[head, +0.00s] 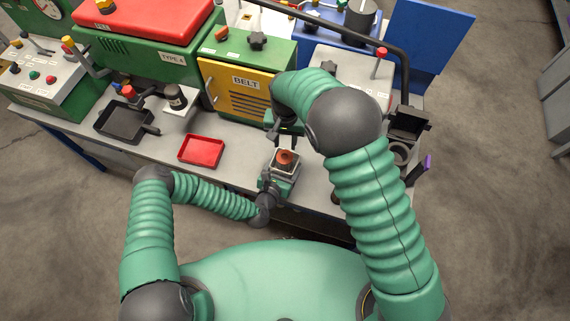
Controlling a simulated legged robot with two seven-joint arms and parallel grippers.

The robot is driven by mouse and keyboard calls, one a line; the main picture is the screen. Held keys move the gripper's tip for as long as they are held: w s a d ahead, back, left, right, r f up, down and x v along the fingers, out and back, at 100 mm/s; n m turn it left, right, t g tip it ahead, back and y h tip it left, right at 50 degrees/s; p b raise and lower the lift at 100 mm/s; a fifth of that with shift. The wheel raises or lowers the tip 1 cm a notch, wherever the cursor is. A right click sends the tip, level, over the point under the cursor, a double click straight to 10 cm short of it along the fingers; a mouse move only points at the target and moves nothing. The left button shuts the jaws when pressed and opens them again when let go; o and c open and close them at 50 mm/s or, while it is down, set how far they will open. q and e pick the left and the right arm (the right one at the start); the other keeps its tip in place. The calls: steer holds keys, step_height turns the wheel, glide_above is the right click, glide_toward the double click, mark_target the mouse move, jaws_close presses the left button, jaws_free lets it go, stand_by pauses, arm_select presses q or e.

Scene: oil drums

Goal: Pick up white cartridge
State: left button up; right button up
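My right gripper (287,136) reaches in over the front of the bench and points down, dark and partly hidden by its own forearm. Its finger gap is not clear. Just below it is a small box-like item (285,160) with a pale rim and a reddish-brown round top, at the end of my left arm. It may be the white cartridge, but I cannot tell. My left gripper (277,181) is at the bench's front edge, close under this item; its fingers do not show clearly. I see no other clear white cartridge.
A red tray (201,151) and a black tray (124,122) lie on the bench (232,170). The green machine with a yellow BELT door (238,88) blocks the back. A dark holder (408,124) is at the right end.

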steer(key=shift+d, duration=0.3)
steer(key=shift+o, duration=0.3)
steer(key=shift+o, duration=1.3)
steer(key=shift+s+a+m, duration=0.1)
steer(key=shift+a+m, duration=0.1)
steer(key=shift+m, duration=0.1)
steer(key=shift+o, duration=1.1)
steer(key=shift+s+a+m+y, duration=0.25)
steer(key=shift+m+y, duration=0.25)
steer(key=shift+m, duration=0.5)
steer(key=o, duration=0.3)
steer(key=m, duration=0.3)
steer(key=s+r+m+y, duration=0.1)
steer(key=m, duration=0.2)
steer(key=m+t+y, duration=0.1)
steer(key=m, duration=0.2)
steer(key=shift+s+r, duration=0.15)
steer(key=shift+s, duration=0.1)
steer(key=m+t, duration=0.2)
steer(key=m, duration=1.1)
glide_toward(287, 157)
steer(key=shift+m, duration=0.4)
steer(key=x, duration=0.5)
steer(key=shift+d+f, duration=0.1)
steer(key=shift+f, duration=0.3)
steer(key=shift+a+x, duration=0.2)
steer(key=shift+x, duration=1.5)
